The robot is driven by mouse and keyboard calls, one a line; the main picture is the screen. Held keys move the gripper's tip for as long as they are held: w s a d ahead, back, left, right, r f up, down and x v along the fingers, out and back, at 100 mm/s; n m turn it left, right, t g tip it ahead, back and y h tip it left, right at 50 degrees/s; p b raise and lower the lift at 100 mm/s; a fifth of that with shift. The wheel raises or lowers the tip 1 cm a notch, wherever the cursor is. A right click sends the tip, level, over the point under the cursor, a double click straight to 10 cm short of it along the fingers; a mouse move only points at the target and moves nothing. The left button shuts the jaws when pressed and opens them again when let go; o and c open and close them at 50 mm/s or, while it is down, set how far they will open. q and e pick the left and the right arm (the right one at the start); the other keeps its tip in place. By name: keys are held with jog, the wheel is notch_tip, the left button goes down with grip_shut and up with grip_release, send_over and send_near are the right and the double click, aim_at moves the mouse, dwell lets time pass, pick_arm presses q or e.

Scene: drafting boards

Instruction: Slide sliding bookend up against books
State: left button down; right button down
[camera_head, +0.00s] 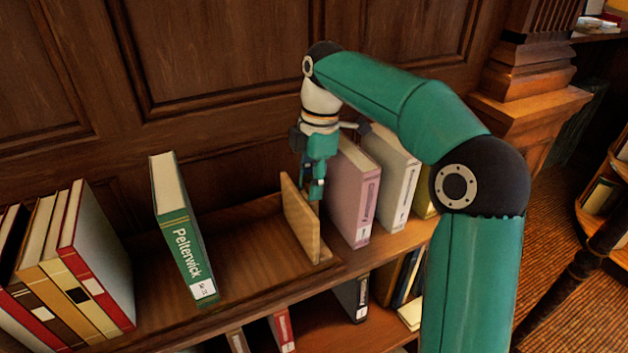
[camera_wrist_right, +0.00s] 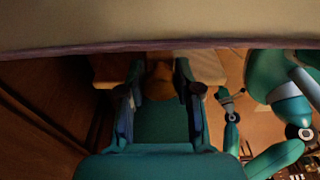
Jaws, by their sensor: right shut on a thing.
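The sliding bookend is a light wooden plate (camera_head: 300,222) standing upright on the upper shelf. My right gripper (camera_head: 314,190) comes down from above and is shut on the bookend near its upper right side. In the right wrist view, the fingers (camera_wrist_right: 160,95) show, with a brownish surface between them. A green "Pelterwick" book (camera_head: 180,232) leans to the left of the bookend, with a gap between them. A row of books (camera_head: 80,262) stands at the far left. My left gripper is not in the head view; a small, unclear gripper-like shape (camera_wrist_right: 230,98) shows in the wrist view.
A pink book (camera_head: 353,195) and a pale book (camera_head: 392,180) stand close to the right of my right gripper. The shelf (camera_head: 245,240) is bare between the green book and the bookend. Wood panelling (camera_head: 210,50) closes the back. More books stand on the lower shelf.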

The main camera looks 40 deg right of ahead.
jog(key=w+a, duration=0.1)
jog(key=a, duration=0.5)
jog(key=shift+w+f+p, duration=0.15)
jog(key=shift+w+p, duration=0.15)
jog(key=shift+p, duration=0.15)
dwell(0.4)
jog(key=shift+a, duration=0.1)
jog(key=shift+w+a+p, duration=0.25)
jog(key=shift+w+a, duration=0.05)
jog(key=shift+a, duration=0.6)
jog(key=shift+w+a+p, duration=0.2)
jog(key=shift+w+a, duration=0.05)
jog(key=shift+a, duration=0.65)
jog(key=shift+w+a+p, duration=0.25)
jog(key=shift+w+a, duration=0.05)
jog(key=shift+a, duration=0.7)
